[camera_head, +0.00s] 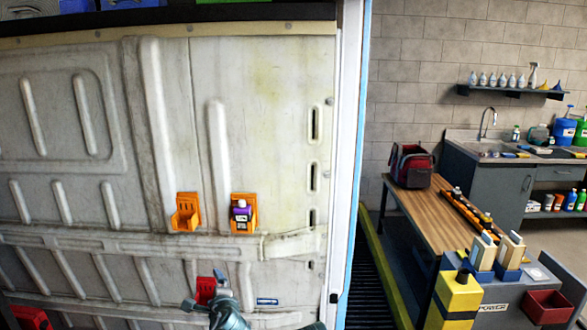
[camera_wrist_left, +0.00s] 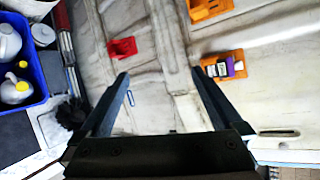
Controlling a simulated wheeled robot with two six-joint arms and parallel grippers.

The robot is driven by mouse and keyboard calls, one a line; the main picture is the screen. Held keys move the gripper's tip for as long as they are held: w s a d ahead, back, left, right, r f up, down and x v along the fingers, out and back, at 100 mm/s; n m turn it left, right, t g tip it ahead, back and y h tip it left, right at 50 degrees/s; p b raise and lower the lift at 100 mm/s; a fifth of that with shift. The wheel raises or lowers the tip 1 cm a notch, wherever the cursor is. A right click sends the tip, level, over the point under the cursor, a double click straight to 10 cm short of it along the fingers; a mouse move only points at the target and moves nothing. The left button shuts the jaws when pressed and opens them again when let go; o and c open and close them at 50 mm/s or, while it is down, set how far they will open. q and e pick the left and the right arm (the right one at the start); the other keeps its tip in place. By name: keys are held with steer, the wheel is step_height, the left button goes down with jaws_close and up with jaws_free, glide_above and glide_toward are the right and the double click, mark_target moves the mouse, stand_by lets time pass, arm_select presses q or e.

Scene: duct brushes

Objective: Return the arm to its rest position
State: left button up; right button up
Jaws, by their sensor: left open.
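My left gripper (camera_head: 203,291) is low in the middle of the head view, in front of the pale ribbed van panel (camera_head: 270,100). In the left wrist view its two fingers (camera_wrist_left: 160,74) stand wide apart with nothing between them. The left orange holder (camera_head: 186,213) looks empty.
A red holder (camera_wrist_left: 122,48) is on the panel close to my left gripper. A blue crate (camera_wrist_left: 38,106) with jugs and a dark brush (camera_wrist_left: 72,112) lie at the left in the wrist view. A wooden-topped bench (camera_head: 425,215) stands right of the van.

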arm_select(q)
steer(key=s+d+f+n+g+h, duration=0.1)
steer(key=s+d+f+n+g, duration=0.3)
steer(key=s, duration=0.3)
steer(key=s+d+f+n+g+h+p, duration=0.1)
steer(key=s+d+f+n+g+h, duration=0.1)
steer(key=s+d, duration=0.4)
steer(key=s+d+f+n+g+h+p, duration=0.1)
steer(key=s+d+f+n+g, duration=0.4)
steer(key=s, duration=0.4)
steer(key=shift+s+d+f+n+g+h, duration=0.15)
steer(key=shift+d+f+n+g+h, duration=0.2)
steer(key=shift+n+g, duration=0.65)
